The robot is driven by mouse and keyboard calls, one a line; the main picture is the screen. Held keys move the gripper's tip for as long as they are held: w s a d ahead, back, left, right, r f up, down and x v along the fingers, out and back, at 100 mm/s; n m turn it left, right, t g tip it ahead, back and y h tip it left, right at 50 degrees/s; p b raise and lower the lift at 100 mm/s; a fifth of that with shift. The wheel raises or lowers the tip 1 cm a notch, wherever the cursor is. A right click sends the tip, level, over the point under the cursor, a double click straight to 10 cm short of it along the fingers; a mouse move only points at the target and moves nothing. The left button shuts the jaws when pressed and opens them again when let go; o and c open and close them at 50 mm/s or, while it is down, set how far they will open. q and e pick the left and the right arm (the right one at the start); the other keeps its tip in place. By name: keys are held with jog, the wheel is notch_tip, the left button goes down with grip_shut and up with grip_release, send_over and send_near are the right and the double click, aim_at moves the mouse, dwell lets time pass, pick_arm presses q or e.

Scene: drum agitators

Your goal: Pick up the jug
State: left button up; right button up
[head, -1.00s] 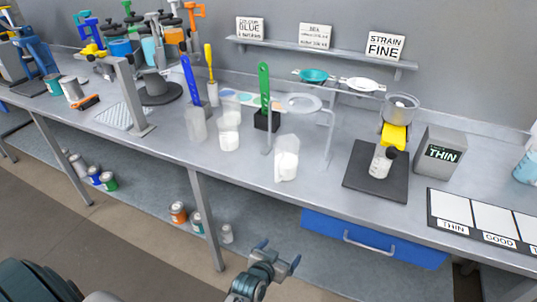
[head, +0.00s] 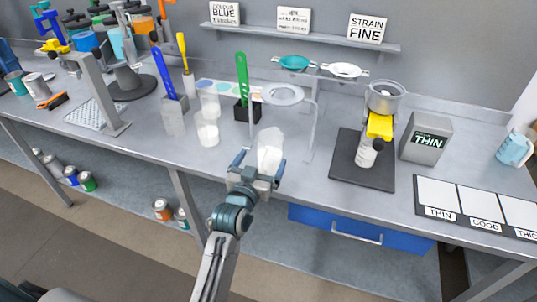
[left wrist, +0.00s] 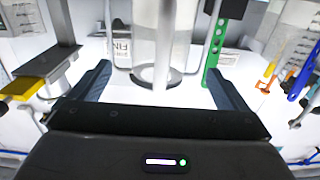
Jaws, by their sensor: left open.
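In the left wrist view the clear vessel (left wrist: 158,40) shows between the open fingers of the left gripper (left wrist: 160,82). I cannot tell whether either finger touches it. The gripper hides the jug's lower part in the head view. My right gripper is not in view.
Clear cups (head: 207,130) and a green stirrer (head: 242,85) stand left of the jug. A dark mat (head: 345,178) with a yellow-clamped cup stand is to the right. A grey THIN box (head: 425,140) and a light-blue container (head: 515,148) stand further right.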

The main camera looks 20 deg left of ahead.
aim_at(266, 153)
pick_arm(q)
jog(key=w+p, duration=0.1)
jog(key=w, duration=0.2)
jog(key=shift+w+p, duration=0.3)
jog(key=shift+w+f, duration=0.1)
jog(key=shift+w, duration=0.3)
jog(key=shift+w+f, duration=0.1)
jog(key=shift+f, duration=0.05)
jog(key=c, duration=1)
jog(key=shift+c, duration=1.4)
jog(key=shift+r, duration=0.3)
